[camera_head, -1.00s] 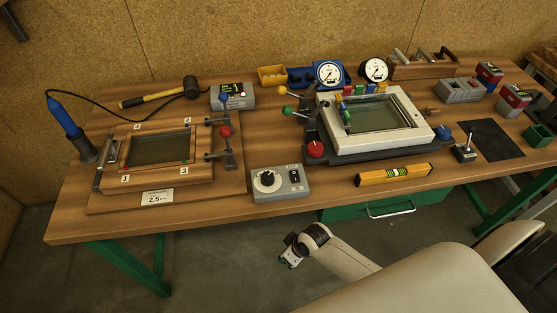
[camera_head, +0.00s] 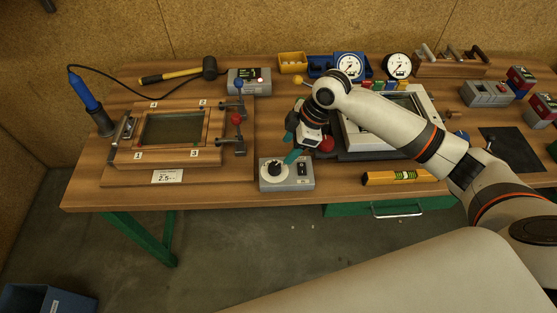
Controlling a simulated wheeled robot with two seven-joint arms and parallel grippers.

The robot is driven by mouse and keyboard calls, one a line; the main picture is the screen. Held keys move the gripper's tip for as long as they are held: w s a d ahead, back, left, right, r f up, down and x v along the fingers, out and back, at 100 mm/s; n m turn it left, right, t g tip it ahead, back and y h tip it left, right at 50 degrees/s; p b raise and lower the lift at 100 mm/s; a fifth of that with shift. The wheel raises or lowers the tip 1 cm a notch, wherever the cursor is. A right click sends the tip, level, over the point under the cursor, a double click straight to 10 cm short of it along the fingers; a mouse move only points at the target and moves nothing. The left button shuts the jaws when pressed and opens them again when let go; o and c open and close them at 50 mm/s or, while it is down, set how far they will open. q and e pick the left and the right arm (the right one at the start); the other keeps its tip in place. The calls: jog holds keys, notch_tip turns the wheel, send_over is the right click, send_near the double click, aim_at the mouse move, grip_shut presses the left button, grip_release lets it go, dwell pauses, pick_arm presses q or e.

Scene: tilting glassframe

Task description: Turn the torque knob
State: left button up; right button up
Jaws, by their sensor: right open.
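The torque knob (camera_head: 275,169) is a black knob on a white dial, on top of a small grey control box (camera_head: 299,183) at the table's front edge. My right gripper (camera_head: 289,147) reaches in from the right, with its teal fingers apart and nothing seen between them. It is just behind and above the box. One fingertip is close to the knob's upper right side, and I cannot tell whether it touches. My left gripper is not in view.
A wooden frame fixture (camera_head: 118,158) stands to the left. A white glass frame (camera_head: 428,103) lies partly hidden behind my right arm. A red knob (camera_head: 327,145) is close to the right gripper. A yellow level (camera_head: 400,177) lies right of the box.

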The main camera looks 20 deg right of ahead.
aim_at(274, 166)
jog(key=x, duration=0.3)
jog(key=p+x, duration=0.1)
jog(key=x, duration=0.2)
jog(key=p+x, duration=0.1)
jog(key=x, duration=0.3)
jog(key=shift+w+d, duration=0.3)
jog(key=shift+w, duration=0.1)
jog(key=c, duration=1)
jog(key=shift+o, duration=0.2)
jog(key=shift+n, duration=0.3)
jog(key=n+b, duration=0.1)
jog(key=n+g+b, duration=0.1)
jog(key=n+b, duration=0.1)
jog(key=shift+w+f, duration=0.15)
jog(key=shift+w, duration=0.05)
jog(key=n+g+b, duration=0.2)
jog(key=n+b, duration=0.1)
jog(key=n, duration=0.2)
jog(key=shift+w+n+b, duration=0.1)
jog(key=shift+n+b, duration=0.2)
jog(key=shift+g+h, duration=0.3)
